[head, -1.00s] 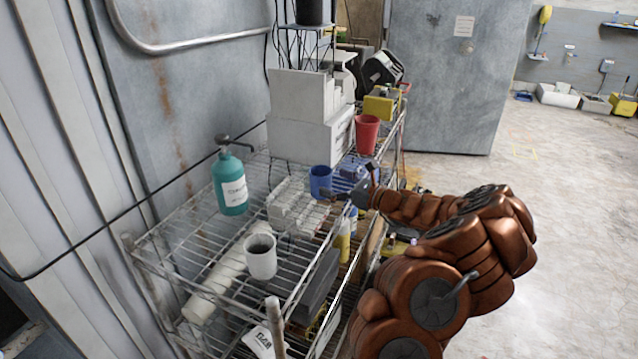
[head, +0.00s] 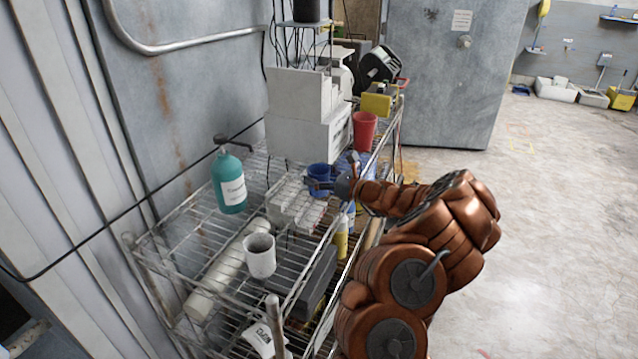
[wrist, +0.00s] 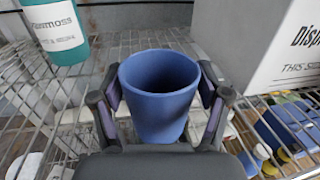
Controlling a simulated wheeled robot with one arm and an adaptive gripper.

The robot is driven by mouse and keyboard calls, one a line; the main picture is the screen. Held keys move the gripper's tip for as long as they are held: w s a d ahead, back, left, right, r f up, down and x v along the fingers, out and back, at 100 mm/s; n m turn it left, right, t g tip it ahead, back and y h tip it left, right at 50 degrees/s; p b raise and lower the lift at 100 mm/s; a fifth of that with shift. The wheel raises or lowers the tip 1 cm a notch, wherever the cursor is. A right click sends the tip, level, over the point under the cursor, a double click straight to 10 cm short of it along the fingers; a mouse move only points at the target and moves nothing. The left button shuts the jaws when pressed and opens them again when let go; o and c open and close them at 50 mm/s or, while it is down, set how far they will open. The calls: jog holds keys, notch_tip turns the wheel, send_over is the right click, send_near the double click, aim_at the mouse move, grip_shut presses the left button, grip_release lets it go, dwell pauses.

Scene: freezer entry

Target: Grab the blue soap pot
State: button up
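The blue pot (head: 320,175) stands upright on the top of the wire rack, in front of the white boxes. In the wrist view the blue pot (wrist: 160,105) fills the middle, and I look down into its dark opening. My gripper (wrist: 160,88) is open, with one finger on each side of the pot, very close to its walls. I cannot tell whether the pads touch it. In the head view my gripper (head: 328,184) reaches the pot from the right, and its fingers partly cover the pot's lower part.
A teal pump bottle (head: 230,182) stands at the left on the wire rack (head: 170,240). A white cup (head: 260,256) is nearer, and a red cup (head: 364,132) is farther back. White boxes (head: 305,135) stand behind the pot. The floor at the right is clear.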

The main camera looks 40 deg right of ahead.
jog(key=c, duration=0.7)
jog(key=shift+r, duration=0.1)
